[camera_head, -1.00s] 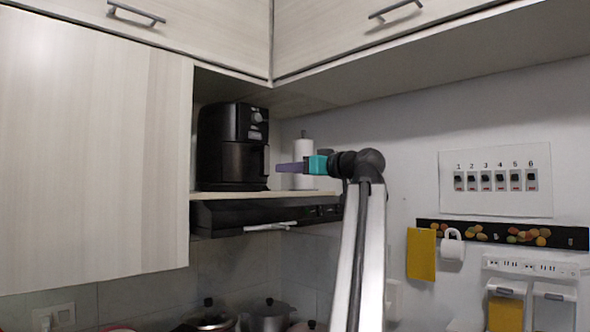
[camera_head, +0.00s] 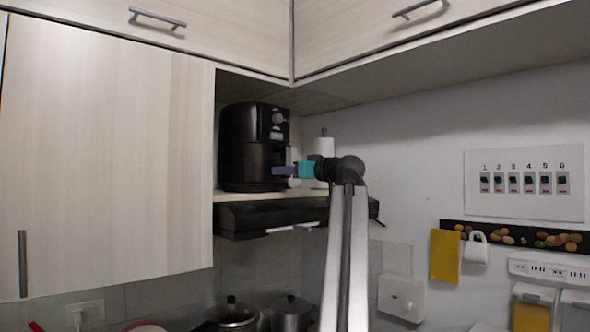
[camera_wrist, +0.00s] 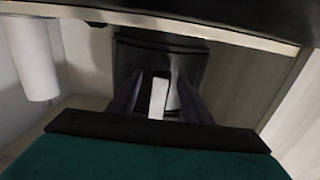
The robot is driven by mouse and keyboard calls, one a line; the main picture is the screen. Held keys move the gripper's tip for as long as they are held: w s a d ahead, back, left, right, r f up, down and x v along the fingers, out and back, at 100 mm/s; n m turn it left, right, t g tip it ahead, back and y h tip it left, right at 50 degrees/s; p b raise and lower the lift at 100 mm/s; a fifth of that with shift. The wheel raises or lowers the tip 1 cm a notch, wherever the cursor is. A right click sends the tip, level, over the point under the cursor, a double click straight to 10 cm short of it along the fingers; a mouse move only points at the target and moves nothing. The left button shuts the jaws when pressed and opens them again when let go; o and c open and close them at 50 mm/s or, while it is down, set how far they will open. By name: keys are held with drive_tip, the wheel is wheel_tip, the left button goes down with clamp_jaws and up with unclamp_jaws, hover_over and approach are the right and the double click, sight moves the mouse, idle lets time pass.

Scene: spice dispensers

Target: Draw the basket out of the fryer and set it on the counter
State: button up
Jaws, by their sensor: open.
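The black fryer (camera_head: 240,150) stands on a shelf beneath the upper cabinets, its front turned to the right. My gripper (camera_head: 277,171), with purple fingers and a teal body, is at the lower front of the fryer in the head view. In the wrist view my gripper (camera_wrist: 160,80) is open, one finger on each side of a pale strip that looks like the basket handle (camera_wrist: 158,98). I cannot tell whether the fingers touch it. The basket appears to be inside the fryer; the dark fryer front (camera_wrist: 150,57) shows beyond the fingertips.
A white paper roll (camera_head: 325,147) stands behind my gripper; it also shows in the wrist view (camera_wrist: 30,55). A dark range hood (camera_head: 250,218) hangs under the shelf (camera_head: 235,195). Pots (camera_head: 290,312) stand below. A cabinet door (camera_head: 110,150) is on the left.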

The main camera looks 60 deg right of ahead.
drive_tip(key=shift+w+d, duration=0.2)
drive_tip(key=shift+w, duration=0.5)
drive_tip(key=shift+r, duration=0.1)
clamp_jaws()
